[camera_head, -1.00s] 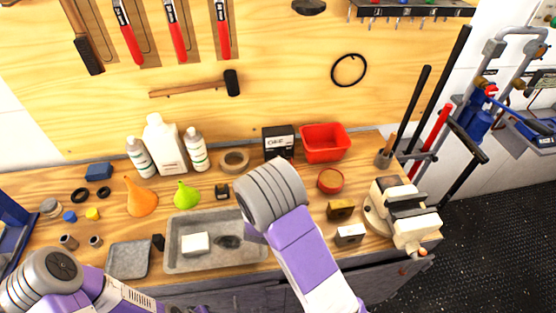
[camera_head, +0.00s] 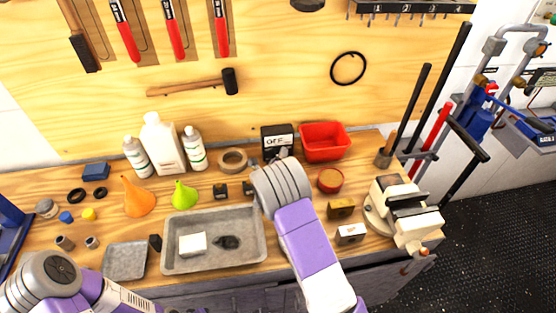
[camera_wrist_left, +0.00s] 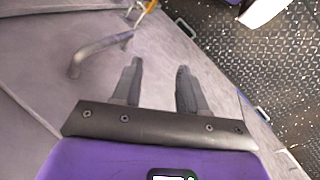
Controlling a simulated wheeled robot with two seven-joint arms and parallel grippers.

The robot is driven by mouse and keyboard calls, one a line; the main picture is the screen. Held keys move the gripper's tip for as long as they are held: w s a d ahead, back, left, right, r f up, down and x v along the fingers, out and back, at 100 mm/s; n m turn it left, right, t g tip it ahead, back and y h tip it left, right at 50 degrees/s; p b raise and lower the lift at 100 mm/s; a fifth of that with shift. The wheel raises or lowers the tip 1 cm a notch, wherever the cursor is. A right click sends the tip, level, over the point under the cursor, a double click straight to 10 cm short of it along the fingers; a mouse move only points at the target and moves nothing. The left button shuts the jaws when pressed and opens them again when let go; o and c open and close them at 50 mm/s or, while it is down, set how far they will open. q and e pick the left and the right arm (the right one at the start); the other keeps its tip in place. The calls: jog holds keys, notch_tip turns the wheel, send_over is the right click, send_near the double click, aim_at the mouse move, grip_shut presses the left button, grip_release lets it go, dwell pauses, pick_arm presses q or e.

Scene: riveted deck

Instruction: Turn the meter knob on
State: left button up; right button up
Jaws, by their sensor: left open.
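The meter (camera_head: 277,136), a small black box with a white label reading OFF, stands at the back of the workbench against the plywood. Its lower front is partly covered by my right arm, and I cannot make out the knob clearly. My right wrist (camera_head: 281,186) is just in front of the meter, and the right gripper is hidden behind it. My left arm is low at the left front of the bench. In the left wrist view my left gripper (camera_wrist_left: 158,78) is open and empty, in front of a grey cabinet face with a bar handle (camera_wrist_left: 100,52).
A red bin (camera_head: 325,142) stands right of the meter, and a tape roll (camera_head: 233,161) lies to its left. A grey tray (camera_head: 214,263) lies at the front. White bottles (camera_head: 163,145) and funnels stand left. A vise (camera_head: 405,210) sits at the right end.

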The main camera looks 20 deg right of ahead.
jog(key=shift+c, duration=0.4)
jog(key=c, duration=1)
jog(key=shift+o, duration=0.2)
